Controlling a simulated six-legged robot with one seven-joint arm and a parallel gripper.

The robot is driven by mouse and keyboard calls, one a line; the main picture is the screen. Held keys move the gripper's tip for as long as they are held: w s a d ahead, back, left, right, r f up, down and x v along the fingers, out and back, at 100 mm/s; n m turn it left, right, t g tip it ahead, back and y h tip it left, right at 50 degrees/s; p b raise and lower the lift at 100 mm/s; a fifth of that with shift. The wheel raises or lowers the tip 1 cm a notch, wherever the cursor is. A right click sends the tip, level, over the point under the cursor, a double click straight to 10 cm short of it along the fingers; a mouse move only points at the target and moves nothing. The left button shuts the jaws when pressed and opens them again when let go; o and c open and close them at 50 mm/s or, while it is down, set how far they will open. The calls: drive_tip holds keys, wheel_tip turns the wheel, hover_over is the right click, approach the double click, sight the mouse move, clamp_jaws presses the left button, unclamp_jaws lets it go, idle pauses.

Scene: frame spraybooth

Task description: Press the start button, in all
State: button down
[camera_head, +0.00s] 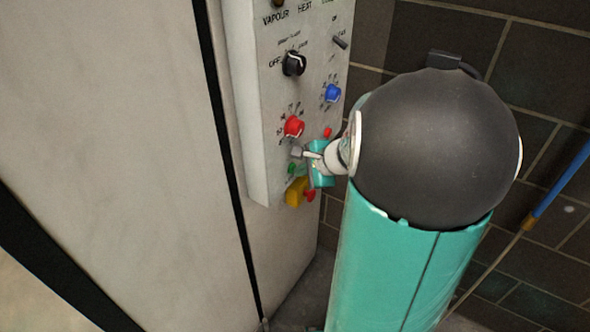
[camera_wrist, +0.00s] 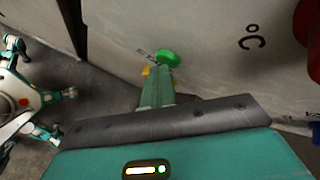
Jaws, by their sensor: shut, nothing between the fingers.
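The control panel (camera_head: 285,100) is a pale upright box with knobs and printed labels. A green button (camera_head: 292,169) sits low on it, under the red knob, and it shows large in the wrist view (camera_wrist: 168,58). My gripper (camera_head: 298,153) is shut and empty, right at the lower panel beside the green button. In the wrist view my shut fingers (camera_wrist: 157,88) point at the green button and overlap its lower edge. I cannot tell whether they touch it or whether it is pressed in.
A red knob (camera_head: 294,126), a blue knob (camera_head: 333,93) and a black knob (camera_head: 293,64) are above my gripper. A yellow box with a red button (camera_head: 296,191) is just below. A dark tiled wall (camera_head: 545,85) stands behind, with a blue-handled rod (camera_head: 560,183) at the right.

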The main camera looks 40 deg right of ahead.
drive_tip(key=shift+s, duration=0.15)
drive_tip(key=shift+s+d, duration=0.3)
drive_tip(key=shift+s, duration=0.4)
drive_tip(key=shift+s, duration=0.1)
drive_tip(key=s, duration=0.1)
drive_tip(key=s+d, duration=0.1)
drive_tip(key=s, duration=0.2)
drive_tip(key=shift+s+d, duration=0.25)
drive_tip(key=shift+d, duration=0.1)
idle(0.5)
